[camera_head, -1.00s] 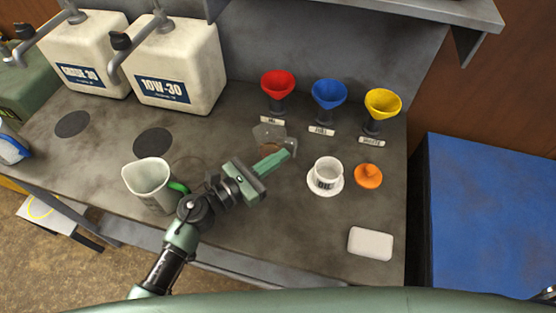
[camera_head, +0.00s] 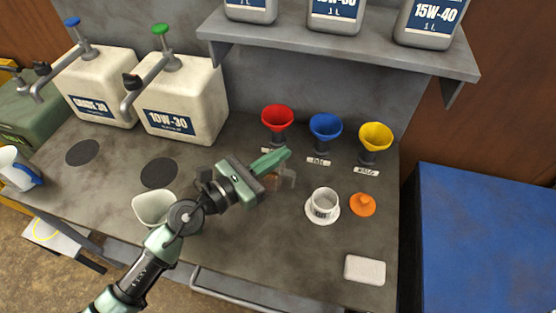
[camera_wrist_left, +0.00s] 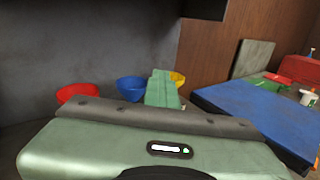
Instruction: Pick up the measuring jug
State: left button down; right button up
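My left gripper (camera_head: 270,162) reaches in over the bench, its green fingers close together and pointing toward the funnels. In the left wrist view the fingers (camera_wrist_left: 163,88) look like one block with nothing visible between them. A small clear vessel (camera_head: 288,176) with something brownish by it stands just below and beside the fingertips, partly hidden; I cannot tell whether they touch. A whitish jug (camera_head: 152,206) stands on the bench behind my left wrist, partly covered by it. Another white jug with a blue handle (camera_head: 20,168) is at the far left. My right gripper is not in view.
Red (camera_head: 277,117), blue (camera_head: 325,126) and yellow (camera_head: 375,135) funnels stand at the back. A white cup (camera_head: 323,203), orange piece (camera_head: 362,204) and white block (camera_head: 365,269) are at the right. Oil containers (camera_head: 180,100) stand back left; a shelf (camera_head: 340,50) overhangs. The bench front middle is clear.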

pick_arm(q)
notch_tip(320, 180, up, 11)
jog(key=p, duration=0.3)
dwell(0.5)
jog(key=shift+c, duration=2.2)
grip_release()
